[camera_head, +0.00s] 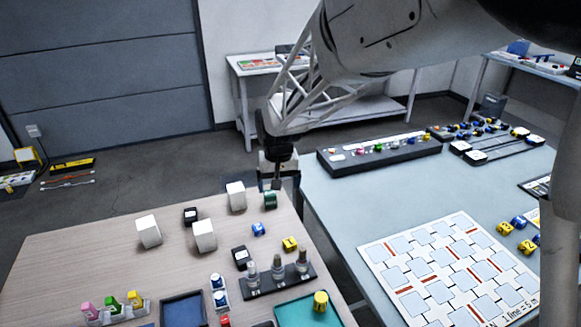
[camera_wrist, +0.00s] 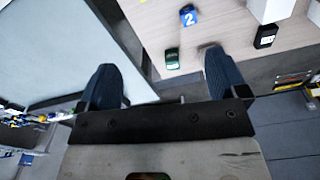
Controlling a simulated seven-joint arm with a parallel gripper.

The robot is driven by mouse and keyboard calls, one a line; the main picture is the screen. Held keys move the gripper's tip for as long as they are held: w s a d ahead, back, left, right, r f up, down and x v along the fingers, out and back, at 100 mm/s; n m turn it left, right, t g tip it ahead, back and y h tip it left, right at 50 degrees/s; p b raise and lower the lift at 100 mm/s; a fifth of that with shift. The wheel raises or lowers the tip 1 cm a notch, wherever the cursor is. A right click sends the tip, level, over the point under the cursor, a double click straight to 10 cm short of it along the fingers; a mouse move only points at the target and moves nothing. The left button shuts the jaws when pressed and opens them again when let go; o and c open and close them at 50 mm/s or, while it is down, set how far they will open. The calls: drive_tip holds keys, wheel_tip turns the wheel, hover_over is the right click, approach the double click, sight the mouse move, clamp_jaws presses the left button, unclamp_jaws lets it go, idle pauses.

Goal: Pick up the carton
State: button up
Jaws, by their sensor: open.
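Three white box-shaped cartons stand on the wooden table: one near the back edge (camera_head: 236,196), one at the left (camera_head: 149,231) and one nearer the middle (camera_head: 204,236). I cannot tell which one the task means. My gripper (camera_head: 279,180) is at the table's far right corner, to the right of the back carton and apart from it. In the wrist view my gripper (camera_wrist: 160,62) has its two dark fingers wide apart with nothing held. Part of a white carton (camera_wrist: 270,8) shows at that view's upper right, outside the fingers.
A small green object (camera_head: 270,200) lies near my gripper; it also shows in the wrist view (camera_wrist: 172,59). Blue (camera_head: 258,229) and yellow (camera_head: 290,244) blocks, black boxes (camera_head: 190,216) and a vial rack (camera_head: 280,281) share the table. A grey-blue table (camera_head: 340,205) adjoins at right.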

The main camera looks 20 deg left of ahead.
drive_tip(key=s+a+f+n, duration=0.1)
drive_tip(key=s+a+f, duration=0.1)
drive_tip(key=a+f, duration=0.3)
drive_tip(key=s+a+f, duration=0.2)
drive_tip(key=a, duration=0.6)
drive_tip(key=n, duration=0.2)
hover_over(202, 227)
wheel_tip(202, 227, down, 7)
drive_tip(key=shift+d+f, duration=0.1)
drive_tip(key=shift+d, duration=0.05)
drive_tip(key=shift+f, duration=0.1)
drive_tip(key=shift+f, duration=1.2)
drive_tip(key=shift+f, duration=0.1)
drive_tip(key=shift+w+f, duration=0.1)
drive_tip(key=shift+f, duration=2.4)
